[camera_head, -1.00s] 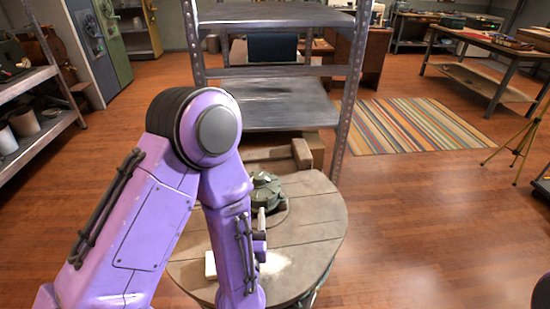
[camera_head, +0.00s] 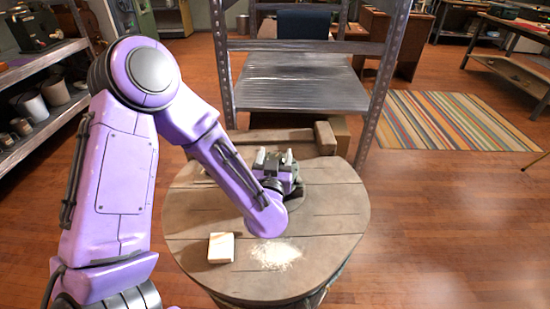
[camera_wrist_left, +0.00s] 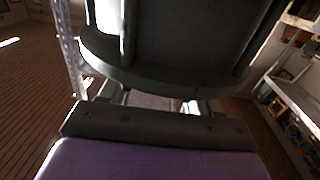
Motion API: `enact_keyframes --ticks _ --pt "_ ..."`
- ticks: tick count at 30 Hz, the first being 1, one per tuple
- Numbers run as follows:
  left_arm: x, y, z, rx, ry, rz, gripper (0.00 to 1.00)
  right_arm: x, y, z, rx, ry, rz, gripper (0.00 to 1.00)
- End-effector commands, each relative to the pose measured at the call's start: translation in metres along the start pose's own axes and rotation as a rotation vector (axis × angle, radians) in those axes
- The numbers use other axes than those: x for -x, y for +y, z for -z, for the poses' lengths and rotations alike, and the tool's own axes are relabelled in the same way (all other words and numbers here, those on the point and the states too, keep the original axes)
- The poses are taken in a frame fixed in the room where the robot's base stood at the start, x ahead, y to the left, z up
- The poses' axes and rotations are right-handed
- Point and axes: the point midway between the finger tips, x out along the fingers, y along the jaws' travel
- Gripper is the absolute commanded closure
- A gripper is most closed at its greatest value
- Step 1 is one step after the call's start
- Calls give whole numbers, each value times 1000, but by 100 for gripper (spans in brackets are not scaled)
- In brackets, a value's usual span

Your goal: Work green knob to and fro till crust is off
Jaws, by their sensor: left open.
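The green knob is mostly hidden behind my left gripper (camera_head: 274,160) in the head view. Only a dark part of what seems to be its body (camera_head: 297,188) shows at the gripper's right, on the round wooden table (camera_head: 335,215). The two fingers stand apart, with nothing seen held between them. In the left wrist view a large dark, rounded body (camera_wrist_left: 180,45) with a rim fills the top, just beyond my open fingers (camera_wrist_left: 155,100); I cannot tell whether they touch it. Any crust on the knob is hidden. My right gripper is out of view.
A pale block (camera_head: 221,248) and a patch of whitish crumbs (camera_head: 276,254) lie on the front of the table. A metal shelf rack (camera_head: 300,92) stands close behind it, with a brown box (camera_head: 332,136) at its foot.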

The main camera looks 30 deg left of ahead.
Motion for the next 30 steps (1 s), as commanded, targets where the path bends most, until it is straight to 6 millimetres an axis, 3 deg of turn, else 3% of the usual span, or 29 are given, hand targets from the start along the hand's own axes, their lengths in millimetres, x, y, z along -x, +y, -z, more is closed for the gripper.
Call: enact_keyframes --ticks 7,12,23,30 --pt "-2 0 0 -1 1 0 38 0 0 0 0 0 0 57" --pt "-1 0 0 -1 1 0 88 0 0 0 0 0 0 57" --pt "-1 0 1 -2 1 -48 88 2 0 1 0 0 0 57" --pt "-1 -1 1 -4 2 -199 88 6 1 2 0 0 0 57"
